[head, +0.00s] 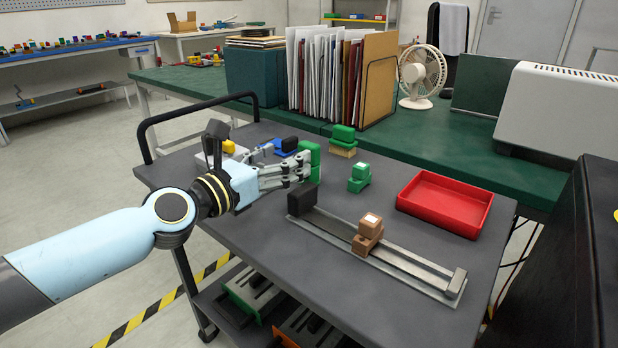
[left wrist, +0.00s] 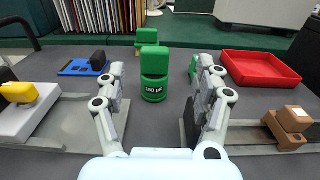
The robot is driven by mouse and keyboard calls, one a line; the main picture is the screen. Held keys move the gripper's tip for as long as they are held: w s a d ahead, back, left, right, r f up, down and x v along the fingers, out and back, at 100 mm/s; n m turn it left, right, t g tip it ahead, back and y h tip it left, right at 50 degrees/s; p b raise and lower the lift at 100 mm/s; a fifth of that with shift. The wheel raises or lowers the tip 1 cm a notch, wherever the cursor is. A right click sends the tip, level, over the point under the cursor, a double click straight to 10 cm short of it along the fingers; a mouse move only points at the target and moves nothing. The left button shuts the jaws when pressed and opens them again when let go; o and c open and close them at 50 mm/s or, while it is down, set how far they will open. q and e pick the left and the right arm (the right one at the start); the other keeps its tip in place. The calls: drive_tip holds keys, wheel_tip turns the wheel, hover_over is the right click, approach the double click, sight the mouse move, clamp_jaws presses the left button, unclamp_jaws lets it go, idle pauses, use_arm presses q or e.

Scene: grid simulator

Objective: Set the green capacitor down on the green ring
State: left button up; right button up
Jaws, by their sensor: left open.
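In the head view the capacitor (head: 312,152) is partly hidden by the fingers of my left gripper (head: 304,172). My left gripper (left wrist: 161,78) is open, with one finger on each side of the capacitor's line and gaps on both sides. My right gripper is not in view.
A smaller green part (head: 359,180) and a red tray (head: 446,203) are to the right. A metal rail (head: 390,255) carries a brown block (head: 368,232). Another green part (head: 343,135) sits on a tan base behind. A blue plate (left wrist: 84,67) lies left. Cart top between is clear.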

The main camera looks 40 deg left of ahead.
sight(305, 147)
use_arm(q)
drive_tip(key=w, duration=0.3)
drive_tip(key=shift+w+d, duration=0.1)
drive_tip(key=shift+w, duration=0.45)
drive_tip(key=w, duration=0.1)
drive_tip(key=w+b, duration=0.1)
drive_tip(key=w, duration=0.2)
drive_tip(key=shift+a+f, duration=0.2)
drive_tip(key=shift+f, duration=0.15)
drive_tip(key=shift+w+d, duration=0.1)
drive_tip(key=shift+w, duration=0.2)
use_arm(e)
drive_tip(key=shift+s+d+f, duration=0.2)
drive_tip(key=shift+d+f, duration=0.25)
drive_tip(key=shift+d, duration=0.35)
use_arm(q)
drive_tip(key=c, duration=0.7)
drive_tip(key=shift+r, duration=0.1)
clamp_jaws()
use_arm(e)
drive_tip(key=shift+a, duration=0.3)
